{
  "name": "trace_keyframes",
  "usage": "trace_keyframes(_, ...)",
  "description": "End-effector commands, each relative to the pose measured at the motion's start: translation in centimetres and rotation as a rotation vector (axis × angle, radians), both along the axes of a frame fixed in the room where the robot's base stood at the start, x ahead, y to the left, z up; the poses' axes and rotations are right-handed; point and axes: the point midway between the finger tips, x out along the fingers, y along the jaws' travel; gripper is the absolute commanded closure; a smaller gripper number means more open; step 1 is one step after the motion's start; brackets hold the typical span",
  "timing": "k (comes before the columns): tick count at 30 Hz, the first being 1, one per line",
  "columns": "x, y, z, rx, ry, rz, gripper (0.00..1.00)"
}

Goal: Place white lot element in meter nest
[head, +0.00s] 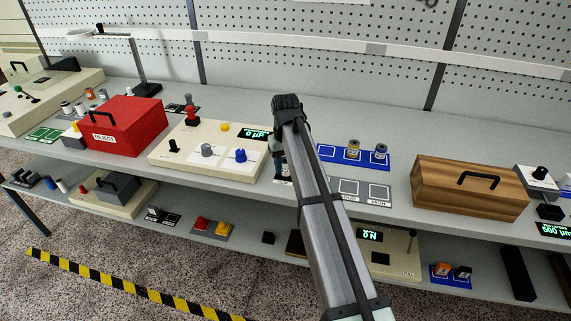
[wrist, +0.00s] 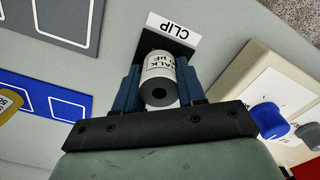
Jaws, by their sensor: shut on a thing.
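The white element, a short white cylinder (wrist: 158,67) with dark lettering and a dark grey end, is in the wrist view between the blue fingers of my gripper (wrist: 159,88). My gripper is shut on it. Its far end is close to a black pad labelled CLIP (wrist: 181,43); I cannot tell whether it touches. In the head view my arm hides the element and most of my gripper (head: 279,166). A cream meter panel (head: 180,158) with a "0 µF" display (head: 255,134) stands just left of my gripper. I cannot pick out its nest.
A blue tray (head: 330,153) with two spools and a grey tray (head: 350,187) with marked squares lie right of my arm. A red REJECT box (head: 123,127) stands left, a wooden box (head: 470,188) right. The panel's knobs, including a blue one (wrist: 268,119), stand up near my gripper.

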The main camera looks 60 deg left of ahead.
Motion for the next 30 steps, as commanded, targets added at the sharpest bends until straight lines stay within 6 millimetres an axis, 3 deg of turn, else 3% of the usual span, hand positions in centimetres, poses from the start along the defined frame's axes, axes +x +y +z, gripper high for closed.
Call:
trace_keyframes(1,0.0,0.0,-0.2,0.0,0.0,0.0,0.91)
trace_keyframes(2,0.0,0.0,-0.1,0.0,0.0,0.0,0.59)
trace_keyframes(9,0.0,0.0,-0.1,0.0,0.0,0.0,0.36)
trace_keyframes(20,0.0,0.0,0.5,0.001,0.0,0.0,0.35)
trace_keyframes(30,0.0,0.1,6.0,0.002,0.0,0.0,0.35)
